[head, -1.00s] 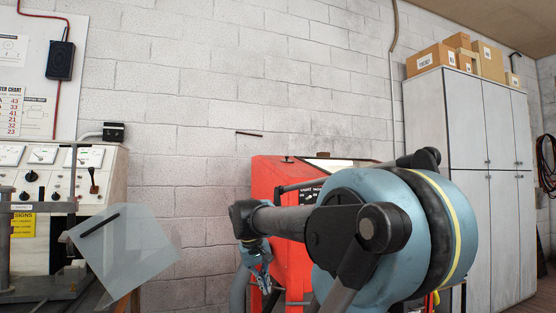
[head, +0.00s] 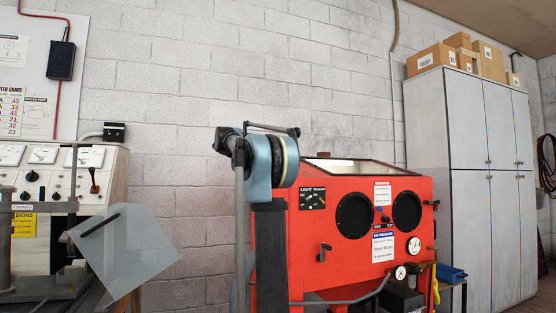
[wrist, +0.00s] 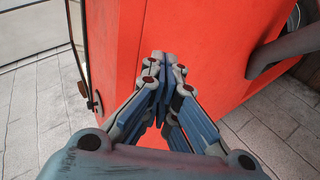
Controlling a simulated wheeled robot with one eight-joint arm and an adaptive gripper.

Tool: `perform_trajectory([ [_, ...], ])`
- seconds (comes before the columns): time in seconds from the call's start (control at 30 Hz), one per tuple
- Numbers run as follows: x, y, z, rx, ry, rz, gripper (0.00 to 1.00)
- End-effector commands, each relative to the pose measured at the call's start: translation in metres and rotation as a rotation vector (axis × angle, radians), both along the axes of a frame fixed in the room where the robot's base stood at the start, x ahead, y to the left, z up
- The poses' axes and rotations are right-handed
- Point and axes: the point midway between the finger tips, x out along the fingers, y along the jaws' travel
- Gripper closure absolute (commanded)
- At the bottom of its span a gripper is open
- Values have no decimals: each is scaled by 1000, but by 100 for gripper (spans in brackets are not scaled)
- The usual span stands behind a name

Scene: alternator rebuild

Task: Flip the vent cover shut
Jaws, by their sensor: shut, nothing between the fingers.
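A red blast cabinet (head: 330,255) stands in the middle of the head view, partly behind my arm. In the wrist view its red side panel (wrist: 200,25) fills the middle. My gripper (wrist: 164,58) points at that panel with its fingertips together and nothing between them. I cannot tell whether the tips touch the panel. My gripper does not show in the head view. I cannot make out a vent cover for certain in either view. A dark latch or hinge part (wrist: 97,102) sits on the panel's left edge.
A dark hose (wrist: 285,50) meets the red panel on the right of the wrist view. In the head view, a test bench (head: 100,170) with a clear shield (head: 130,255) stands left, and a grey locker (head: 470,180) stands right.

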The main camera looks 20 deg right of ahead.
Motion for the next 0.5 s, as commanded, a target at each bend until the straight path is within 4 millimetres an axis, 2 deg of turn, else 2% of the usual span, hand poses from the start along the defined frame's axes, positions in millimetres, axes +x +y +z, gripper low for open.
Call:
perform_trajectory([
  [0.03,19,-2,13,-32,-10,-1,100],
  [0.2,71,-7,53,-143,-49,-5,100],
  [0.5,149,-8,107,-329,-118,-1,100],
])
